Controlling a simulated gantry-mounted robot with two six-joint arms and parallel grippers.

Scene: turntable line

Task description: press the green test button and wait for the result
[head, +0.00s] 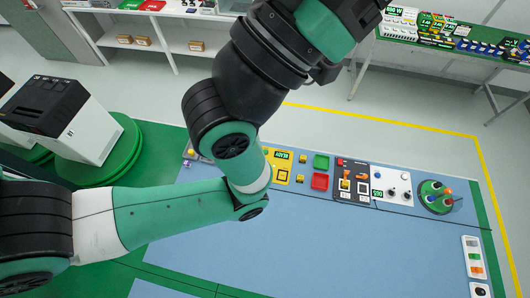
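A small panel (474,265) lies at the right edge of the blue bench, with a green button (474,257), an orange one below it and a dark one at the bottom. A flat green square (321,161) lies at the bench's back edge above a red one. I cannot tell which green item is the test button. A white panel (391,186) has a small green display and dark knobs; its reading is too small to be sure of. My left arm crosses from the left and rises past the top edge, so its gripper is out of frame. My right gripper does not show.
A black-and-white machine (70,118) stands on a green turntable (118,165) at the left. A green disc with coloured knobs (437,195) sits at the bench's back right. Shelves (195,45) stand behind. The bench's blue middle (330,245) is clear.

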